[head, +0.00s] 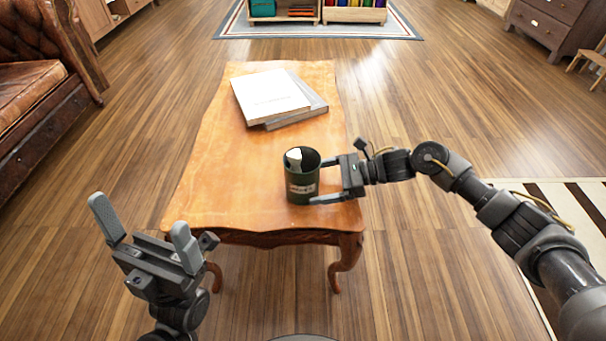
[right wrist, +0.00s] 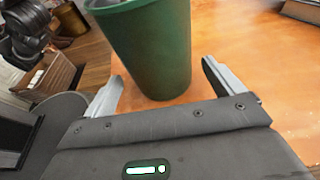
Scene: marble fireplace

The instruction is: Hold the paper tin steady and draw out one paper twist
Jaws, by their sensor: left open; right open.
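In the right wrist view the tin (right wrist: 152,50) stands between and just beyond the open fingers (right wrist: 163,80). I cannot tell whether they touch it. My left gripper (head: 145,218) is open and empty, in front of the table's left front corner.
Two flat books (head: 270,95) lie stacked on the back half of the wooden table (head: 225,170). The table's left and middle are clear. A leather sofa (head: 30,85) is at the far left, and a shelf with coloured things (head: 318,12) stands at the back.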

